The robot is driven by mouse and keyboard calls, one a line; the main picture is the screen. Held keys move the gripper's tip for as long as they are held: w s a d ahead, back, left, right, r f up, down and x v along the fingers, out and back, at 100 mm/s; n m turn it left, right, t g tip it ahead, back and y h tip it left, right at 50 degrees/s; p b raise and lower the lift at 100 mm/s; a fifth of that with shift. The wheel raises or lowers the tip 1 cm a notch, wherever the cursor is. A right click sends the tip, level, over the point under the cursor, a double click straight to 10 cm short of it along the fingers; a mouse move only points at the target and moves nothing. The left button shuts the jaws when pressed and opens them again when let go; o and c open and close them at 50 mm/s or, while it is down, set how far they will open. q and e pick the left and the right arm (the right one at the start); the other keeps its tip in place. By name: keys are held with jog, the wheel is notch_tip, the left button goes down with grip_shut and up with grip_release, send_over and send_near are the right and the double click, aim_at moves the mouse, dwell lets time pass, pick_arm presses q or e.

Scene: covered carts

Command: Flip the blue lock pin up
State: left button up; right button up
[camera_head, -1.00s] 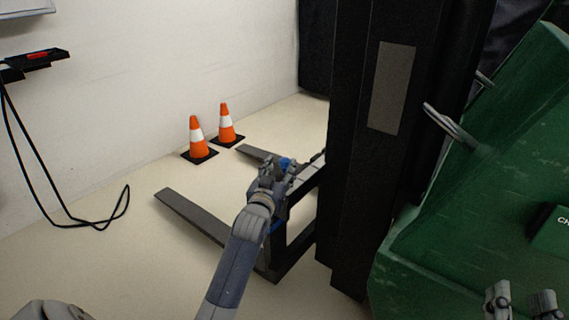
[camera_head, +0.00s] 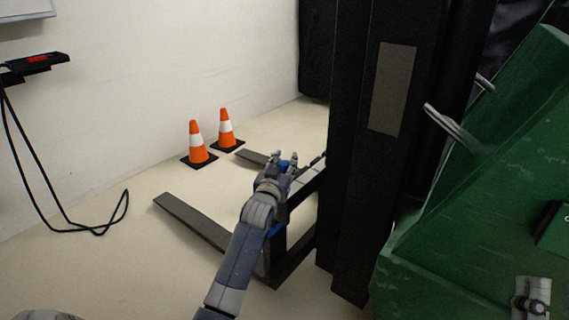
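The blue lock pin (camera_head: 285,165) shows as a small blue spot just beyond my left gripper, on the black fork carriage of a forklift-like machine. My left gripper (camera_head: 282,160) is at the pin, its fingers on either side of it in this view. The fingers look apart, and I cannot tell whether they touch the pin. More blue (camera_head: 276,229) shows lower down beside my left forearm. My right gripper (camera_head: 532,297) is at the lower right corner, in front of the green bin; its fingertips are not clear.
The black mast (camera_head: 350,200) stands right of my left gripper. Two grey forks (camera_head: 195,218) reach out low over the floor. Two orange cones (camera_head: 197,143) stand by the wall. A black cable (camera_head: 40,200) hangs at left.

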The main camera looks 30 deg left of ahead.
pick_arm(q)
grip_shut()
jog(key=shift+r, duration=0.1)
jog(key=shift+r+p, duration=0.9)
jog(key=shift+p, duration=0.3)
jog(key=shift+r+p, duration=0.65)
jog(key=shift+p, duration=0.2)
pick_arm(e)
jog(key=w+d+f+g+h, duration=0.1)
jog(key=f+g+h, duration=0.1)
jog(key=f+g, duration=0.3)
jog(key=w+f+g+h, duration=0.1)
jog(key=f+g, duration=0.5)
jog(key=f, duration=0.7)
jog(key=shift+w+d+h, duration=0.35)
jog(key=shift+w+h, duration=0.05)
jog(key=shift+w, duration=0.15)
pick_arm(q)
jog(key=o, duration=0.6)
grip_release()
jog(key=shift+r, duration=0.1)
jog(key=shift+o, duration=0.2)
jog(key=shift+r, duration=0.1)
pick_arm(e)
jog(key=shift+s, duration=0.1)
